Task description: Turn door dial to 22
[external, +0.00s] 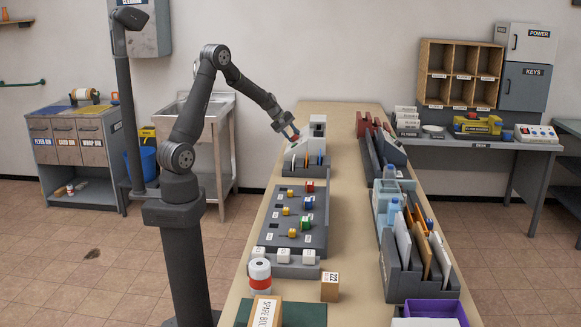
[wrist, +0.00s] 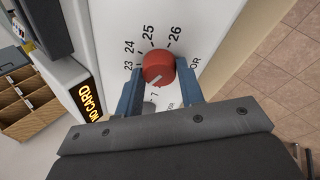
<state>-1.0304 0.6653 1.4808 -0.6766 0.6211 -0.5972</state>
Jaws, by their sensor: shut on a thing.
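The red door dial (wrist: 158,66) sits on a white panel (wrist: 205,22) in the wrist view, with printed numbers 23, 24, 25 and 26 around its upper side. A short pale mark shows on its lower part. No 22 is readable, and I cannot tell which number the mark points to. My gripper (wrist: 160,82) is shut on the dial, one blue-grey finger on each side. In the external view my gripper (external: 291,135) is at the left side of the white unit (external: 318,128) on the long bench; the dial is small there.
A lit NO CARD display (wrist: 88,99) is left of the dial. On the bench (external: 340,240), a grey board (external: 279,222) with coloured blocks lies in front of the unit. Envelopes stand in a grey rack (external: 405,284) to the right. A sink (external: 205,106) is behind my arm.

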